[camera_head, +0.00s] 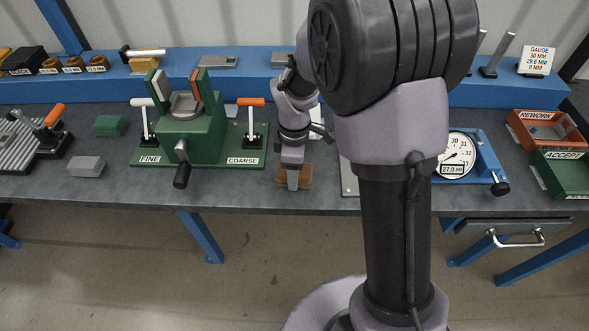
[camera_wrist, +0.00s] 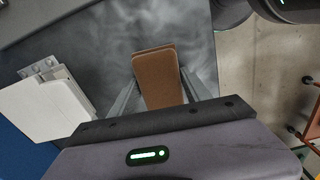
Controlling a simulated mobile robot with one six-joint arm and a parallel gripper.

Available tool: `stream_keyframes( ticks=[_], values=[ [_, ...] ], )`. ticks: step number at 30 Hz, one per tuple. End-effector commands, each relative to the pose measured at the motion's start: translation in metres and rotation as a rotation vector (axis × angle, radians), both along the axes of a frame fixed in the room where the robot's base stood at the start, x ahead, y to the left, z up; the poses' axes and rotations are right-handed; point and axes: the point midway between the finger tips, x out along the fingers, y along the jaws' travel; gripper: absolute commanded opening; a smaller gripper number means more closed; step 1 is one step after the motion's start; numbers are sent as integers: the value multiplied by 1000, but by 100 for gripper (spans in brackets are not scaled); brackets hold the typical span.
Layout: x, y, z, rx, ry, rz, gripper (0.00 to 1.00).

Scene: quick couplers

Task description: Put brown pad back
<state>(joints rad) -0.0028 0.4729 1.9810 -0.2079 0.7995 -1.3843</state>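The brown pad (camera_wrist: 160,80) is a flat brown block. In the head view the brown pad (camera_head: 306,180) shows on the grey bench near its front edge, partly hidden behind my gripper (camera_head: 293,180). I cannot tell whether it rests on the bench or is slightly raised. In the wrist view the pad lies between the two fingers of my gripper (camera_wrist: 159,76), one on each side. The fingertips are very close to its long sides. Whether they touch it is unclear. Several small labelled blocks (camera_head: 74,63) stand on the blue shelf at the back left.
A green vise (camera_head: 187,125) with levers marked FINE and COARSE stands left of my gripper. A dial gauge (camera_head: 457,155) is to the right, with REWORK (camera_head: 541,116) and ACCEPT (camera_head: 546,155) bins beyond. Grey (camera_head: 86,166) and green (camera_head: 110,125) blocks lie left. Bench in front of the vise is clear.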

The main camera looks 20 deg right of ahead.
Motion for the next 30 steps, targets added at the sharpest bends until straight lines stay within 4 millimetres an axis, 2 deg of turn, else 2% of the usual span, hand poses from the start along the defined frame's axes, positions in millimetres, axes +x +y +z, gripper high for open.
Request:
stream_keyframes(
  ticks=[1, 3, 13, 17, 18, 24, 27, 30],
  values=[
    [0, 0, 0, 0, 0, 0, 69],
    [0, 0, 0, 0, 0, 0, 77],
    [0, 0, -2, -1, -2, 1, 77],
    [0, -1, 37, -1, -3, 1, 77],
    [-1, -4, 53, 0, -1, -2, 77],
    [-1, -6, 120, 0, -3, 0, 77],
    [-1, -6, 146, 0, -2, 0, 77],
    [-1, -6, 164, -1, -2, 0, 77]
  ],
)
